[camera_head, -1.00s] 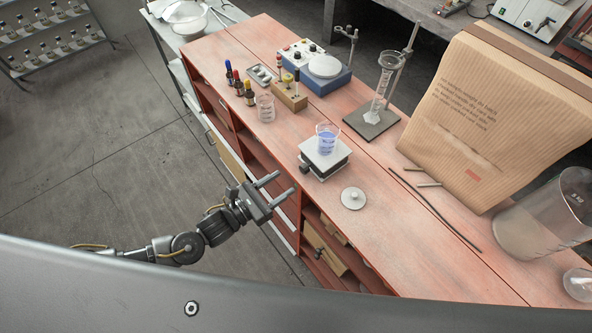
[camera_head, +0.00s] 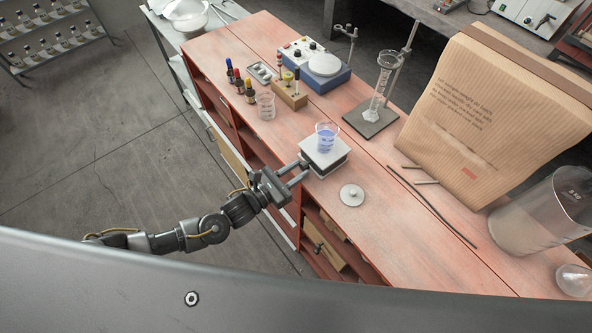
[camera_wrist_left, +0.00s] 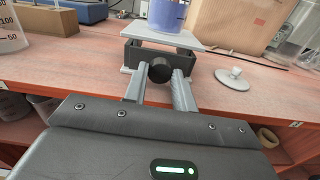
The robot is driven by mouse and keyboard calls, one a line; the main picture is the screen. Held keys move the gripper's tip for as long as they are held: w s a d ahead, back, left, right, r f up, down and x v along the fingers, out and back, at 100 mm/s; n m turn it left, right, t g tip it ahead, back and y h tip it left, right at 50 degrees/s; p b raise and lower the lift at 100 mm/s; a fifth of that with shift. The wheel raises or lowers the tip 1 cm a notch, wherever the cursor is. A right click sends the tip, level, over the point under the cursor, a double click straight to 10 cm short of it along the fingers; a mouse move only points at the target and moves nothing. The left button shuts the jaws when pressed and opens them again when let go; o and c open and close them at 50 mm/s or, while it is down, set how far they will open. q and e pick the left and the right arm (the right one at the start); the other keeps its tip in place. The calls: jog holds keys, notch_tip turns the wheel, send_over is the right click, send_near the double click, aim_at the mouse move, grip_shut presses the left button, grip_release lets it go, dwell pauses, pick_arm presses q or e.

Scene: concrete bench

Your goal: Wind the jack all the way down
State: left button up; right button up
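The jack (camera_head: 329,160) is a low stand with a pale square top plate and a dark body, near the bench's front edge. A beaker of blue liquid (camera_head: 326,138) stands upright on its plate. The jack's round black knob (camera_wrist_left: 160,70) faces me in the left wrist view. My left gripper (camera_head: 305,168) is at the knob's side of the jack. Its two fingers (camera_wrist_left: 160,84) are apart, one on each side of the knob, and I see no clear grip on it. My right gripper is not in view.
A glass beaker (camera_head: 265,106), dropper bottles (camera_head: 238,84) and a blue stirrer (camera_head: 322,72) stand further left and back. A cylinder stand (camera_head: 371,120) is behind.

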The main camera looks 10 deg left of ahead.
pick_arm(q)
jog(key=shift+c, duration=1.4)
jog(key=n, duration=0.4)
jog(key=o, duration=1)
jog(key=b+v, duration=0.3)
jog(key=v, duration=0.8)
jog(key=shift+b, duration=0.3)
